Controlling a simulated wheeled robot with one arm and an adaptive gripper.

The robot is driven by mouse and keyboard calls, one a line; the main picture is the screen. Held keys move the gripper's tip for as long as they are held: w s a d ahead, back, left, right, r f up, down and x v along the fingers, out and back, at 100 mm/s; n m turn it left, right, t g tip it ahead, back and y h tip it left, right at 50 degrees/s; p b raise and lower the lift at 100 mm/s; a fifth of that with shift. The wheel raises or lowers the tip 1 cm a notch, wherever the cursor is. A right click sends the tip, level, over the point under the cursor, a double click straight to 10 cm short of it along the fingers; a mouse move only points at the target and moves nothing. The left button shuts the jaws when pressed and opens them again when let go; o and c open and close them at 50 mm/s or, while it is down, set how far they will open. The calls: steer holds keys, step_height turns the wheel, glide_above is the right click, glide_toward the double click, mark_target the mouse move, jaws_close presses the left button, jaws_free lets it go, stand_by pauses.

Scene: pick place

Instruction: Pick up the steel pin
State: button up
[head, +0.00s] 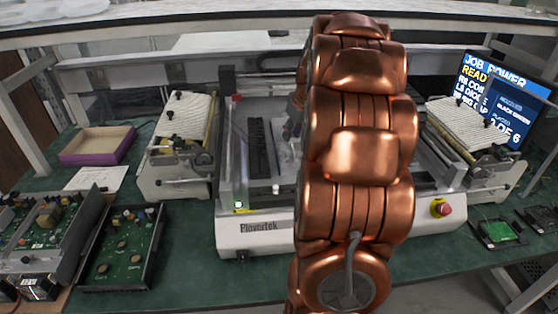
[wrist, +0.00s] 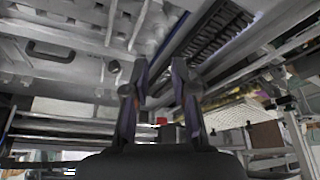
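I cannot pick out the steel pin for certain. A small pale upright piece (head: 275,189) stands on the bed of the white machine in the head view, too small to identify. In the wrist view, a small grey round piece (wrist: 113,66) shows just left of my left finger, and I cannot tell what it is. My gripper (wrist: 160,63) points at the machine bed with its two fingers apart and nothing visible between them. In the head view my copper-coloured arm hides most of the gripper and part of the bed.
The white machine (head: 262,236) stands on a green bench (head: 180,262). A purple-edged box (head: 85,159) and open circuit-board trays (head: 122,284) are at left. A red stop button (head: 441,208) is at the machine's front right. A monitor (head: 508,98) stands at the back right.

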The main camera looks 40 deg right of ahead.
mark_target(285, 152)
steer(key=shift+b+x, duration=0.3)
steer(key=shift+x, duration=1.15)
steer(key=shift+p+x, duration=1.15)
steer(key=shift+x, duration=2.25)
steer(key=shift+w, duration=0.1)
jaws_close()
